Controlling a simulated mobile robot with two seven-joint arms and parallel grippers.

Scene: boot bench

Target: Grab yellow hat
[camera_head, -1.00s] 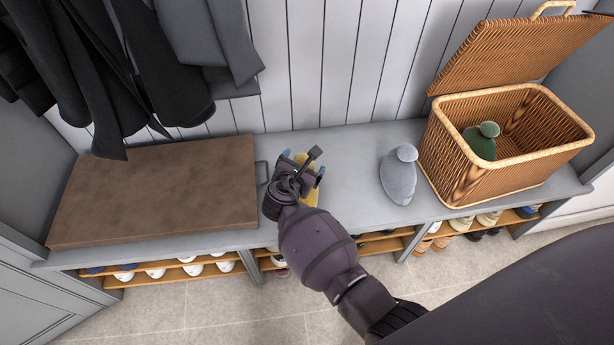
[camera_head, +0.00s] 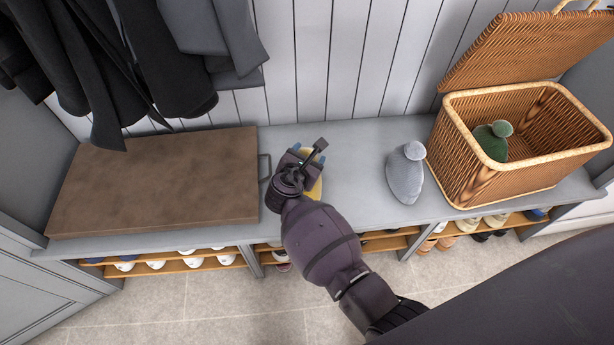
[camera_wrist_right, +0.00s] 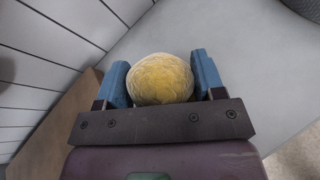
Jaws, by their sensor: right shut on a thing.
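The yellow hat (camera_wrist_right: 161,79) shows in the right wrist view as a round knitted top between the two blue fingers. My right gripper (camera_wrist_right: 163,80) is shut on it. In the head view the yellow hat (camera_head: 315,187) is mostly hidden under my right gripper (camera_head: 307,165), with a yellow strip showing at its right side. The gripper is over the grey bench top, between the brown board and the grey hat. My left gripper is in neither view.
An open wicker basket (camera_head: 471,185) with a green hat (camera_head: 491,142) inside is farther right. A brown board (camera_head: 155,185) lies at the left. Dark coats (camera_head: 165,60) hang above it. Shoes fill shelves below.

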